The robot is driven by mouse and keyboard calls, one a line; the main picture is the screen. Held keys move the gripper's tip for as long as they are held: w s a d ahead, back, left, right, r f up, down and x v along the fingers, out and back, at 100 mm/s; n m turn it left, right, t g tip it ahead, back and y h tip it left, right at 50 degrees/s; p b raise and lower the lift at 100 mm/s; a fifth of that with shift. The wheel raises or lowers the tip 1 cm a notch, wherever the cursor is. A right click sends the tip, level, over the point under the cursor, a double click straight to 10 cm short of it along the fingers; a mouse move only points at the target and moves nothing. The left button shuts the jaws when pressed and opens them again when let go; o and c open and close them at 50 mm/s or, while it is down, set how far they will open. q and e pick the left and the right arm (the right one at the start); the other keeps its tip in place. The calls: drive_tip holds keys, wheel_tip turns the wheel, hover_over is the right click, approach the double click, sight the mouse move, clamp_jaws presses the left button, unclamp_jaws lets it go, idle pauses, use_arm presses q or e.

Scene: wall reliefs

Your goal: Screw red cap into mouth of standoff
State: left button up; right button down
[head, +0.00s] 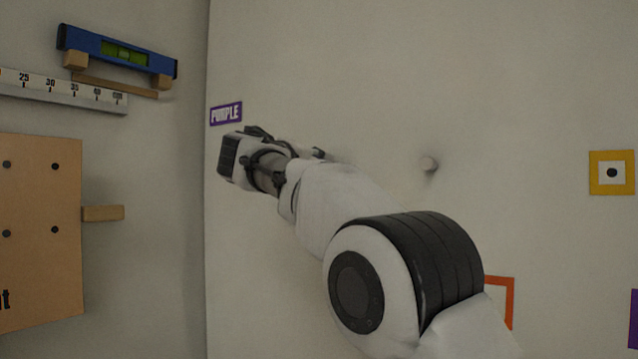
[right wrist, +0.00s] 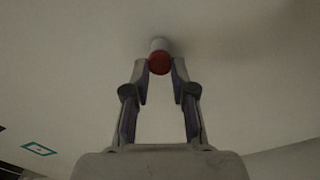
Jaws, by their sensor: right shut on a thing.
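In the right wrist view the red cap (right wrist: 159,63) sits between the fingertips of my right gripper (right wrist: 160,68), which is shut on it. A pale standoff (right wrist: 158,44) stands out from the wall directly behind the cap and lines up with it. I cannot tell whether the cap is touching the standoff's mouth or how far it is in. In the head view my right arm reaches from the lower right to the wall below the purple label, and its own links hide the cap and fingertips. My left gripper is not in view.
Another pale knob (head: 429,163) sticks out to the right. A yellow-framed square (head: 611,172) is at far right, and an orange frame (head: 502,290) is partly hidden. A blue level (head: 118,52) and brown board (head: 35,230) are left.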

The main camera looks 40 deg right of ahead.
drive_tip(key=m, duration=0.1)
drive_tip(key=m+b, duration=0.1)
drive_tip(key=m, duration=0.1)
drive_tip(key=m+b, duration=0.1)
drive_tip(key=m, duration=0.1)
drive_tip(key=shift+d+r, duration=0.1)
drive_tip(key=shift+r, duration=0.15)
drive_tip(key=c, duration=1.2)
unclamp_jaws()
